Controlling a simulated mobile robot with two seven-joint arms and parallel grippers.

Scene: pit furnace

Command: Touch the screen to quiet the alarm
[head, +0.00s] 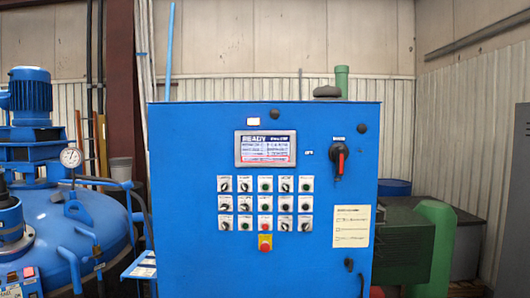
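The screen (265,149) is a small lit display set in the upper middle of a blue control cabinet (190,240). It has a blue header with the word "READY" and lines of small text, too small to read surely. Nothing covers it. Neither of my grippers is in the head view, so I cannot see their state or where they are relative to the screen.
Below the screen are rows of knobs and buttons (265,203) and a red emergency button (265,243). A red-handled switch (338,158) is to the right. A blue furnace vessel (50,235) with a gauge stands left; green machinery (430,245) stands right.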

